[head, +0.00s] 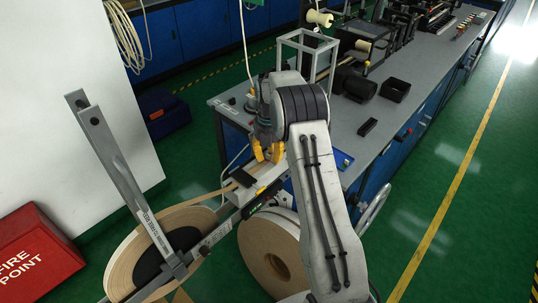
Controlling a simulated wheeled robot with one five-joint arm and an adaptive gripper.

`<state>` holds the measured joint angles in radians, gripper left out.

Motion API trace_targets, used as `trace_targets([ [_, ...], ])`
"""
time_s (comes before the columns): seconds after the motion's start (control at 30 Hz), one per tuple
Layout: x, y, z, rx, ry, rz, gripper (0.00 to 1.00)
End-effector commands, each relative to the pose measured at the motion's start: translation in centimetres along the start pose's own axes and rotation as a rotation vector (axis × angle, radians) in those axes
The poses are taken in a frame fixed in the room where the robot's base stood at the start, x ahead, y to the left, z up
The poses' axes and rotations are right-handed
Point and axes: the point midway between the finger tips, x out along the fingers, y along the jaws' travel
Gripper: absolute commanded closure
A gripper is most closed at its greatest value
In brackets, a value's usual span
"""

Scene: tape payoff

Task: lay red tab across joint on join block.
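My gripper (267,152) points down with its two yellow fingertips apart, just over the far end of the tape path. I see no red tab between the fingertips or elsewhere. The tan tape (215,196) runs from the large reel (128,262) up to the right toward the spot under my gripper. A dark block (243,178) sits on this path, left of and below the fingertips. I cannot tell which part is the join block. The joint is too small or hidden to make out. My forearm hides the area to the right.
A second tan roll (272,255) stands below the path, close to my arm. An upright grey bar (118,160) rises beside the reel. A grey workbench (365,95) with machines and a black bin (395,89) lies behind. A red fire point box (35,250) stands at left. Green floor is clear at right.

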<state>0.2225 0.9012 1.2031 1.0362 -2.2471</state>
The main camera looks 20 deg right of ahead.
Motion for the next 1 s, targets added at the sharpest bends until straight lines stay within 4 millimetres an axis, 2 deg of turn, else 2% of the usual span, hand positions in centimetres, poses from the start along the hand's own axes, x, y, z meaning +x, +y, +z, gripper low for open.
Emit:
trace_targets([
  [0.27, -0.9, 0.1, 0.0, 0.0, -0.002, 0.002, 0.7],
  [0.8, -9.6, 0.1, 0.0, 0.0, -0.002, 0.003, 0.7],
  [1.0, -11.6, 0.0, 0.0, 0.0, -0.001, 0.001, 0.7],
])
